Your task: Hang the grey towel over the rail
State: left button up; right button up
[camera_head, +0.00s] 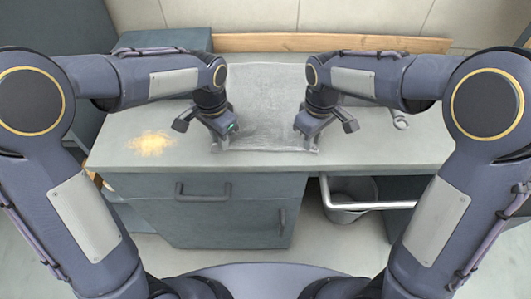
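The grey towel (264,112) lies spread out on the counter, between and partly under my two grippers. My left gripper (221,146) is at the towel's near left corner and my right gripper (303,143) is at its near right corner. Both point down, and the fingertips are too small and hidden to tell whether they hold the cloth. The rail (370,206) is a pale bar with a bent left end, in front of the open space below the counter's right half. Nothing hangs on it.
The counter (410,150) has a yellow grainy patch (152,143) at left and a metal fitting (399,121) at right, partly behind my arm. A wooden board (285,42) runs along the back. A grey bucket (350,192) stands behind the rail. A drawer handle (203,197) projects at left.

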pick_arm(q)
jog(key=shift+a+f, duration=0.1)
grip_shut()
pick_arm(e)
grip_shut()
jog(key=shift+d, duration=0.1)
